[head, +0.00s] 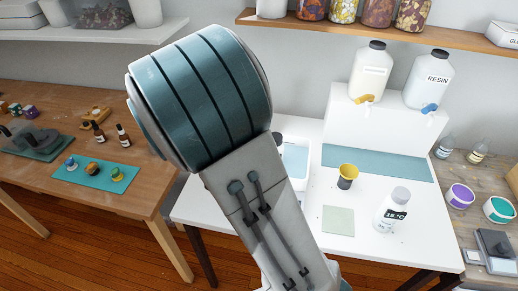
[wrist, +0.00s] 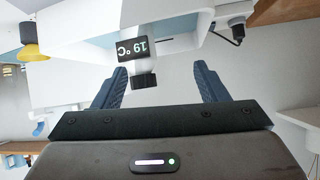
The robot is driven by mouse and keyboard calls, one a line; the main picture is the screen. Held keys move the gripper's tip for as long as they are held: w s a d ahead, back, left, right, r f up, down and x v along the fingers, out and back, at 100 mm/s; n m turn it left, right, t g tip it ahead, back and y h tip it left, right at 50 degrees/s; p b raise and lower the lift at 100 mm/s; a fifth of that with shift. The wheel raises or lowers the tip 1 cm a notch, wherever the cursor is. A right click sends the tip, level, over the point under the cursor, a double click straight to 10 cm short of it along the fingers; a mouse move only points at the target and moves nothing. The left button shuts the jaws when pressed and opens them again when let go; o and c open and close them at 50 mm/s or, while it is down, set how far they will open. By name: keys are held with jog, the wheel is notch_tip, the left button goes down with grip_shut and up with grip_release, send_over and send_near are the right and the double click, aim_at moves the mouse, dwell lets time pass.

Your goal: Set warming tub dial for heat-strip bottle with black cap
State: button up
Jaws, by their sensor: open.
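The wrist view is upside down. In the head view my arm hides most of the tub (head: 296,160) and the gripper.
On the white table (head: 420,255) are a yellow-and-dark cup (head: 347,175), a pale green mat (head: 338,220) and a white-capped bottle (head: 392,210) with a 15 °C strip. Two jugs (head: 370,72) with taps stand on a raised block behind. A wooden bench (head: 150,110) is at left.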

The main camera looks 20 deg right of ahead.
jog(key=d+r+h, duration=0.2)
jog(key=d+h, duration=0.1)
jog(key=shift+s+m, duration=0.2)
jog(key=shift+m, duration=0.2)
jog(key=b+x, duration=0.1)
jog(key=x, duration=1.2)
jog(key=shift+w+r, duration=0.1)
jog(key=shift+w, duration=0.05)
jog(key=c, duration=1)
jog(key=o, duration=0.9)
jog(key=o, duration=0.6)
